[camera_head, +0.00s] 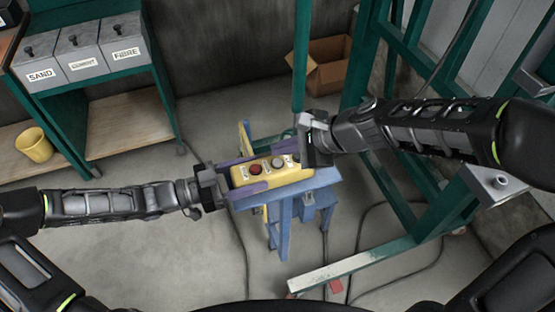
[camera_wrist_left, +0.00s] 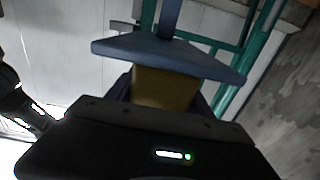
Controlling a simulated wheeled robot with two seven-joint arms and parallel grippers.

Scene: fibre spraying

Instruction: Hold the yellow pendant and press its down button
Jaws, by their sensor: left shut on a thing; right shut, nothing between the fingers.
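The yellow pendant (camera_head: 262,177) lies on a small blue stand (camera_head: 285,196). A red button (camera_head: 255,169) and a grey button (camera_head: 278,162) show on its face; its right end is partly hidden by my right gripper. My left gripper (camera_head: 232,181) comes in from the left and is shut on the pendant's left end, with purple fingers along its sides. In the left wrist view the yellow pendant (camera_wrist_left: 165,88) shows just past the gripper body. My right gripper (camera_head: 297,152) is shut and empty, over the pendant's right end. I cannot tell whether it touches a button.
Bins labelled SAND (camera_head: 42,73) and FIBRE (camera_head: 125,52) stand on a green rack at upper left, with a yellow bucket (camera_head: 35,145) below. A cardboard box (camera_head: 322,66) sits behind. A green frame (camera_head: 410,225) and floor cables are at right. Floor at lower left is clear.

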